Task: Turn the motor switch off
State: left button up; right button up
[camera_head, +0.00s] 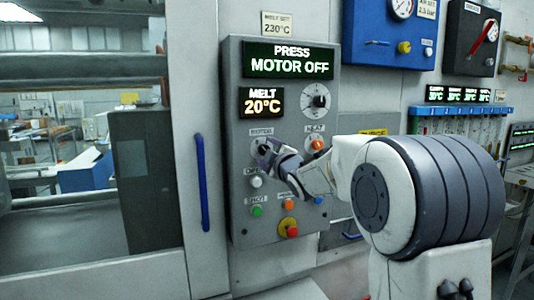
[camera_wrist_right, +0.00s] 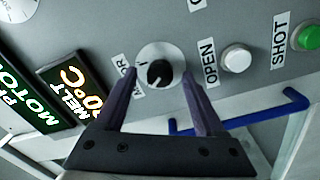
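The motor switch (camera_wrist_right: 159,73) is a black rotary knob on a round white plate, beside a label partly hidden by a finger. In the head view my right gripper (camera_head: 268,154) is in front of the switch and covers most of it. In the wrist view the two fingers of my right gripper (camera_wrist_right: 157,84) stand apart, one on each side of the knob, with visible gaps. Whether the fingertips reach its depth is unclear. The panel display (camera_head: 290,62) reads "PRESS MOTOR OFF". My left gripper is not in view.
The control panel (camera_head: 236,100) also carries a heat knob (camera_head: 317,146), a white open button (camera_wrist_right: 236,59), a green shot button (camera_head: 257,211) and a red emergency button (camera_head: 291,230). A blue handle (camera_head: 202,182) stands left of the panel.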

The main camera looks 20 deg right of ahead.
jog(key=shift+s, duration=0.1)
jog(key=s+b, duration=0.2)
jog(key=s, duration=0.8)
jog(key=shift+s+d+f, duration=0.15)
jog(key=s+a+f+m+g+y+p, duration=0.1)
jog(key=s+a+f+m+g+p, duration=0.1)
jog(key=s+a+f+g, duration=0.55)
jog(key=s+a+f+m+g+p, duration=0.25)
jog(key=s+a+f, duration=0.25)
jog(key=a+f, duration=0.5)
jog(key=s+a+f+g+p, duration=0.1)
jog(key=s+f+g, duration=0.2)
jog(key=s, duration=0.8)
jog(key=s+a+f+m+g+p, duration=0.1)
jog(key=s+g, duration=0.4)
jog(key=s, duration=0.6)
notch_tip(320, 180, down, 2)
jog(key=shift+s+a+f, duration=0.15)
jog(key=shift+a, duration=0.45)
